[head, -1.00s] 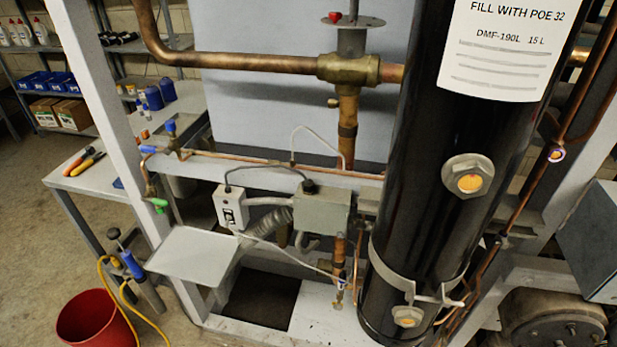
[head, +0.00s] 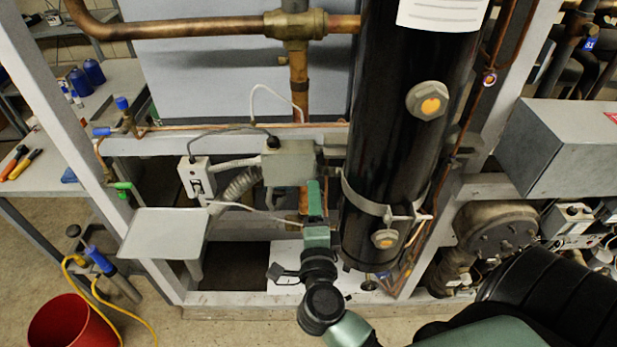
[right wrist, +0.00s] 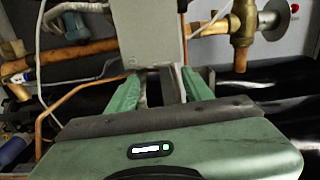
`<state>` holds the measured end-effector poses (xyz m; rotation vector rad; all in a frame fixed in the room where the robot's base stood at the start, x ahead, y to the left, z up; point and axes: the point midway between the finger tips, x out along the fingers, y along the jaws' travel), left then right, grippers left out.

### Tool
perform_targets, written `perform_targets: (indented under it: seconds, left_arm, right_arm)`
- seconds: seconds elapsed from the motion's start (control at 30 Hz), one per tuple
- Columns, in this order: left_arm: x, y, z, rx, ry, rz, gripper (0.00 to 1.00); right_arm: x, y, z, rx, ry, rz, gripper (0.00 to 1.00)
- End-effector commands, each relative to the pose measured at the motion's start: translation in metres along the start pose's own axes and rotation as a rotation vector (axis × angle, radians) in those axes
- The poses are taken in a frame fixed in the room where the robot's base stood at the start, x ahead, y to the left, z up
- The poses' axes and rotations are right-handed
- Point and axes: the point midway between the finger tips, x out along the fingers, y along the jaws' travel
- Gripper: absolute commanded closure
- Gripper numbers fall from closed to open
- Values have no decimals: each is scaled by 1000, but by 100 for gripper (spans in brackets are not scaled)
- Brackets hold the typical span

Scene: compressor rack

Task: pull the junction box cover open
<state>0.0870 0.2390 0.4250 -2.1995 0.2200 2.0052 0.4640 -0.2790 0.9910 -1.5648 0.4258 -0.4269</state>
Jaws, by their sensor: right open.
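The junction box (head: 288,160) is a small grey box on the rack's crossbar, left of the black cylinder, and its cover looks closed. It also fills the top middle of the right wrist view (right wrist: 150,35). My right gripper (head: 314,190), green, reaches up from below to the lower right of the box. In the right wrist view its two fingers (right wrist: 160,82) are apart, near the box's lower end. Whether they touch the cover is not clear. My left gripper is not in view.
The tall black cylinder (head: 410,130) stands close on the right. A white switch box (head: 195,178) with conduit sits left of the junction box. A grey shelf plate (head: 165,232) juts out at lower left. Copper pipes (head: 220,30) run above. A red bucket (head: 72,325) stands on the floor.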

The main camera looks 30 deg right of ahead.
Motion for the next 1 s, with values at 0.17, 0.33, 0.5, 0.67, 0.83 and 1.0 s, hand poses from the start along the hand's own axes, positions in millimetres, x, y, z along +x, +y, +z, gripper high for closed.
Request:
perform_targets:
  seconds: [0.17,0.33,0.5,0.67,0.83,1.0]
  left_arm:
    - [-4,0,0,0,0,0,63]
    - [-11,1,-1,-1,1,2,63]
    - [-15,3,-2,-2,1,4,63]
    - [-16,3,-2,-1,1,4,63]
    - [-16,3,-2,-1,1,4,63]
    - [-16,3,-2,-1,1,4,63]
  right_arm:
    - [11,-7,-4,35,12,8,49]
    - [39,-8,-4,32,12,6,49]
    - [63,-7,-4,31,12,7,49]
    - [76,-6,-4,32,11,8,49]
    - [78,-4,-4,32,11,9,49]
    - [77,-4,-4,32,11,9,63]
